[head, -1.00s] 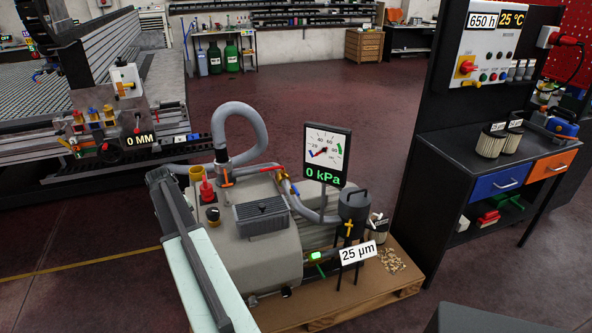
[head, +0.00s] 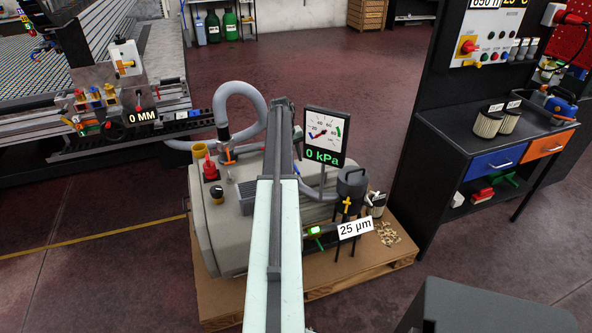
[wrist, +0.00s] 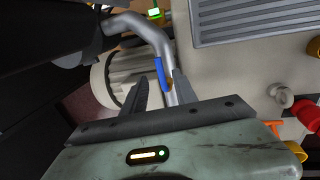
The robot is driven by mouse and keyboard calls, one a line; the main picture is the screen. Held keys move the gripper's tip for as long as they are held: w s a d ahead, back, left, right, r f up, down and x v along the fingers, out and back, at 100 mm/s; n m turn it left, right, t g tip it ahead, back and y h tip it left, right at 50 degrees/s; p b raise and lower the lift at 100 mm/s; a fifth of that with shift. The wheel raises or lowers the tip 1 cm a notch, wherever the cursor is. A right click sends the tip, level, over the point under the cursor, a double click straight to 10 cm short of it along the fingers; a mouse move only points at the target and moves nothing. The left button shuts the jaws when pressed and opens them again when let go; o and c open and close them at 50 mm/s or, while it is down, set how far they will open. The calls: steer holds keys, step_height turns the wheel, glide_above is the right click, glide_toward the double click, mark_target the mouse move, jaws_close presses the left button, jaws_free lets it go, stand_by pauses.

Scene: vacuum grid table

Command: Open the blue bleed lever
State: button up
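The blue bleed lever (wrist: 159,74) shows in the wrist view as a short blue handle along a grey pipe (wrist: 150,32), with a small orange-brass fitting (wrist: 169,86) at its lower end. My gripper (wrist: 160,78) is open, with one dark finger on each side of the lever in the picture. I see no clear contact, and cannot tell how far beyond the fingertips the lever lies. In the head view my arm crosses the pump (head: 227,235) and hides the lever and most of the fitting. The gauge (head: 325,136) reads 0 kPa.
An orange-handled valve (head: 229,153), a red knob (head: 210,168) and a yellow cap (head: 199,149) stand left of my arm. A dark filter pot (head: 351,184) and the 25 µm sign (head: 355,229) are right. A cabinet (head: 480,165) stands farther right.

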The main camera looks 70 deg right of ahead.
mark_target(296, 169)
steer(key=f+b, duration=0.2)
steer(key=f, duration=0.1)
steer(key=f+b, duration=0.1)
steer(key=shift+s+d+f, duration=0.25)
steer(key=shift+s+f, duration=0.05)
steer(key=shift+f, duration=0.1)
steer(key=shift+r, duration=0.1)
jaws_close()
stand_by(0.8)
